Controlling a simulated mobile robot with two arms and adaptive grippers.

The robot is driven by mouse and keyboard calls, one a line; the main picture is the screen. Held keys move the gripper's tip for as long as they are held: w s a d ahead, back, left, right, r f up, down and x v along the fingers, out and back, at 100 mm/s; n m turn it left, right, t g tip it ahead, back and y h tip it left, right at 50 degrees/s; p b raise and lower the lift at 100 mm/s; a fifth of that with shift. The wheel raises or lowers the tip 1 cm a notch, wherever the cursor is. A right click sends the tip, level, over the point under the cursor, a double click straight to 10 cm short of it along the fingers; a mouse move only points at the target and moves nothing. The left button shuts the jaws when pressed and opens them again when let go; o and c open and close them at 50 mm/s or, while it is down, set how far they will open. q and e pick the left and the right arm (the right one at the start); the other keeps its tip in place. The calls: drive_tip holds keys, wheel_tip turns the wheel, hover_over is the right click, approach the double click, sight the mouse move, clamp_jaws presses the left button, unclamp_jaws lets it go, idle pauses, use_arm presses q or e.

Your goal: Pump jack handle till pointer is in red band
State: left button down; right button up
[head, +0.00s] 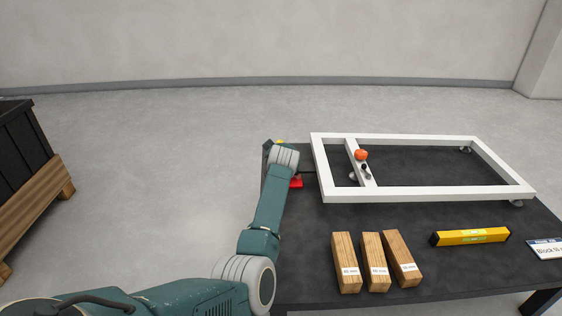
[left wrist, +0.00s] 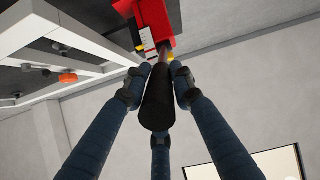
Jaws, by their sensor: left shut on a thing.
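The jack is mostly hidden behind my left arm in the head view; a red part of it (head: 296,183) shows at the table's left end. In the left wrist view its red body (left wrist: 157,18) is at the top, with a small white marked plate (left wrist: 148,44) beside it. I cannot tell the pointer or where it stands against the red band. The dark jack handle (left wrist: 157,108) runs down from the body. My left gripper (left wrist: 159,86) is shut around the handle, fingers on both sides and one behind. My right gripper is not in view.
A white frame (head: 425,193) with an orange-red knob (head: 361,155) stands on the dark table (head: 310,245). Three labelled wooden blocks (head: 374,262), a yellow spirit level (head: 470,237) and a card (head: 547,250) lie in front. A dark crate (head: 22,150) stands at far left.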

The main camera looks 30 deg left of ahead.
use_arm(q)
drive_tip(key=shift+f, duration=0.1)
drive_tip(key=c, duration=1.5)
unclamp_jaws()
drive_tip(key=v, duration=1.2)
drive_tip(key=shift+a, duration=0.1)
